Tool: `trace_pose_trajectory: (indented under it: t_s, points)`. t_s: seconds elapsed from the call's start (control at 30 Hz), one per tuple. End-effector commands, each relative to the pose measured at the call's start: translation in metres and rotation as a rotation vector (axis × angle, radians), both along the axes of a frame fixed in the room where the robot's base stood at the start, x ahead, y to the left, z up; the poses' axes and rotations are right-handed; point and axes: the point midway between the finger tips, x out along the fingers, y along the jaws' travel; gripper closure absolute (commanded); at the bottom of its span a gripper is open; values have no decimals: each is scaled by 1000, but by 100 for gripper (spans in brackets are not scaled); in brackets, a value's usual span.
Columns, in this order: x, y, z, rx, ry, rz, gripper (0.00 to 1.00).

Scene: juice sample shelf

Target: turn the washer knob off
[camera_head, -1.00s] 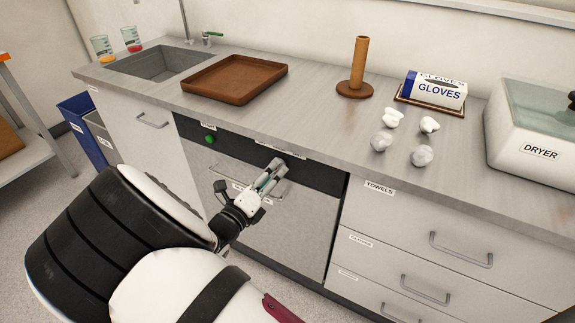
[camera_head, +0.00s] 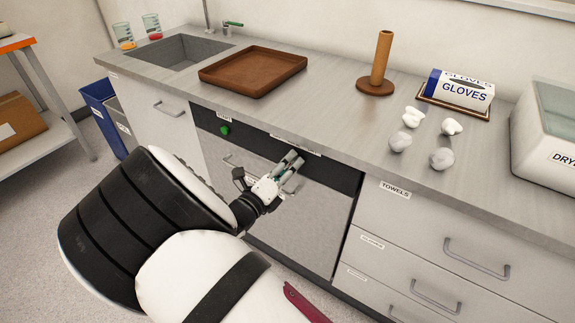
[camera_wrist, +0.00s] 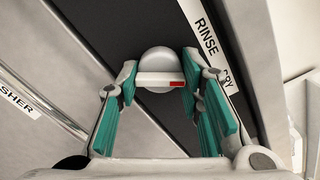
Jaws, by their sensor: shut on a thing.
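The washer (camera_head: 290,215) is the steel-fronted unit under the counter, with a dark control strip along its top. Its round grey knob (camera_wrist: 156,60) shows in the wrist view, with a pale bar across it that has a red mark at its right end. My gripper (camera_wrist: 160,76) has its green-padded fingers on either side of the knob and is shut on it. In the head view my gripper (camera_head: 290,163) is at the control strip and hides the knob. The bar lies about level in the wrist view, near a "RINSE" label (camera_wrist: 205,32).
A green button (camera_head: 224,130) sits on the strip's left. The counter above holds a brown tray (camera_head: 205,76), a wooden stand (camera_head: 380,65), a gloves box (camera_head: 462,90), several white crumpled pieces (camera_head: 441,158) and a dryer (camera_head: 550,140). Drawers (camera_head: 420,250) are to the right.

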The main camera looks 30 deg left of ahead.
Motion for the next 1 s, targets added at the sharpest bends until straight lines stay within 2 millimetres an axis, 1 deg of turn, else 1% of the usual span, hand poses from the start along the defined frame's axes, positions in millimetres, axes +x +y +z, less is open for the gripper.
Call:
trace_pose_trajectory:
  t_s: [0.27,1.0]
  points:
    - [-1,0,2,-156,13,1,94]
    - [-1,1,1,-841,67,3,94]
